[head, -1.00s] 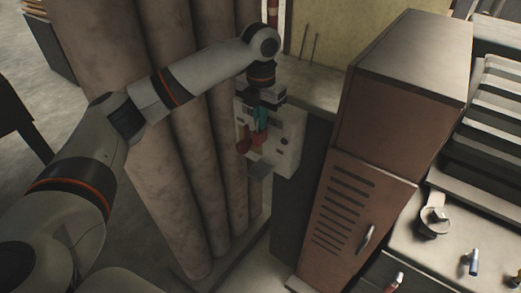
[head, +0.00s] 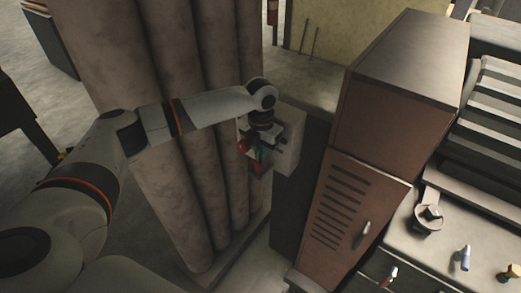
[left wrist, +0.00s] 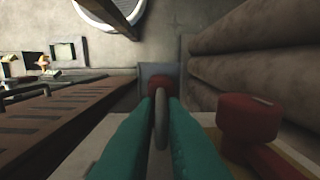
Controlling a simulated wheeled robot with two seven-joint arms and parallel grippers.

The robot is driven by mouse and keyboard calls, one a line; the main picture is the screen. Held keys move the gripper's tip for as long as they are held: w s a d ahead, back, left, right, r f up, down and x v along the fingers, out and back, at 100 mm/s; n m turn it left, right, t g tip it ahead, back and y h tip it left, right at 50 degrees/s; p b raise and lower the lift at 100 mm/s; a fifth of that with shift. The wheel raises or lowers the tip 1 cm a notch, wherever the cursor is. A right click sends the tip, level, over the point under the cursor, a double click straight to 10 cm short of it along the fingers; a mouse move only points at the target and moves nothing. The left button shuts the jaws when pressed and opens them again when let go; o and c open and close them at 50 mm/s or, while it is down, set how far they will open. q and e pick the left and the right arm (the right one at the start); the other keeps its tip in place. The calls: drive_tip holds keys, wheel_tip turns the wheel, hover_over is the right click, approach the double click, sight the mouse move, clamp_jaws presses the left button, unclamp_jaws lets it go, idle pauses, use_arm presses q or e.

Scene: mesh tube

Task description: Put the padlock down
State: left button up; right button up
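My left gripper (head: 262,153) points down in front of a pale box (head: 287,147) beside the dark side of a cabinet. In the left wrist view its teal fingers (left wrist: 161,99) are close together around the padlock. The padlock's grey shackle (left wrist: 161,122) stands edge-on between the fingers. Its red body (left wrist: 160,83) shows just beyond the fingertips. A small grey ledge (left wrist: 153,68) lies beyond the padlock; I cannot tell whether they touch. A red handle (left wrist: 250,118) on the pale box is close to the right of the fingers. My right gripper is not in view.
Thick vertical pipes (head: 185,150) stand left of the box. A brown louvred cabinet (head: 345,205) stands to the right. A bench (head: 420,255) with small items lies farther right. The floor below the gripper is bare.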

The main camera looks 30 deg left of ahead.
use_arm(q)
drive_tip(key=o, duration=0.6)
drive_tip(key=shift+w+f, duration=0.1)
wheel_tip(320, 180, up, 12)
drive_tip(key=b, duration=0.3)
drive_tip(key=shift+b, duration=0.35)
